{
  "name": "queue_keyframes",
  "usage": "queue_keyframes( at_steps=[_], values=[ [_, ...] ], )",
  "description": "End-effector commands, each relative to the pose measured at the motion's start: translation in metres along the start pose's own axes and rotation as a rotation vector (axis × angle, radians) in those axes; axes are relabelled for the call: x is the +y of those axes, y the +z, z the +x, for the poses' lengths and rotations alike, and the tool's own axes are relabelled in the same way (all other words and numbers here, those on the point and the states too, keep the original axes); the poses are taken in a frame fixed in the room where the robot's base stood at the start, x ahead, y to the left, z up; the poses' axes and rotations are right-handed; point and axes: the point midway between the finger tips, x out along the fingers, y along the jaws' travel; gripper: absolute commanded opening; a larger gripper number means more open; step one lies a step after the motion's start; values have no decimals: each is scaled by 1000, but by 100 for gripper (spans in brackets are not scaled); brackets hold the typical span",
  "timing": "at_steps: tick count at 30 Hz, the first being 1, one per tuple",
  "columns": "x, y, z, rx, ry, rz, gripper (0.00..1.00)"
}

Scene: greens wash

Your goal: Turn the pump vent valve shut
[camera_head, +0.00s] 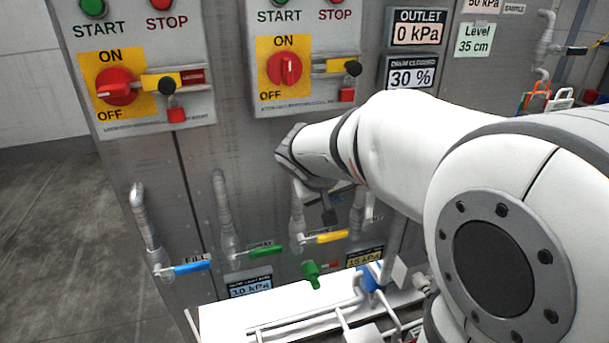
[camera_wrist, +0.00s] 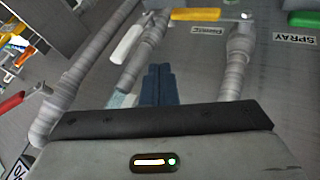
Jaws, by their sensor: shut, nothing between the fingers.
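No readable label names the pump vent valve, so I cannot tell which one it is. In the head view, levers on grey pipes include a blue one (camera_head: 192,267) marked FILL, a green one (camera_head: 267,251) and a yellow one (camera_head: 330,237). A green fitting (camera_head: 312,273) with a small red part stands lower down. My gripper (camera_head: 329,214) is just above the yellow lever in the picture, partly hidden by my arm. In the wrist view its dark fingers (camera_wrist: 158,84) are together and empty. A white lever (camera_wrist: 126,45) and a yellow lever (camera_wrist: 195,15) lie beyond them.
Control boxes with red rotary switches (camera_head: 117,86) and padlocks (camera_head: 176,110) are on the panel above. White pipes and a blue fitting (camera_head: 370,278) lie below. A red lever (camera_wrist: 12,102) shows at the wrist view's left edge. Open floor (camera_head: 60,230) lies left.

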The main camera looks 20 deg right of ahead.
Motion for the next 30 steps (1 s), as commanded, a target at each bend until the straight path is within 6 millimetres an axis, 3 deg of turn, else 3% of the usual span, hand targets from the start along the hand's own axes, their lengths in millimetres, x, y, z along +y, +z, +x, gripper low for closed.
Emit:
queue_keyframes(
  at_steps=[3,9,18,30],
  values=[
    [0,2,30,-7,1,1,0],
    [3,2,68,-5,0,2,0],
    [34,1,80,-3,0,2,0],
    [30,1,79,-2,-1,0,0]
  ],
)
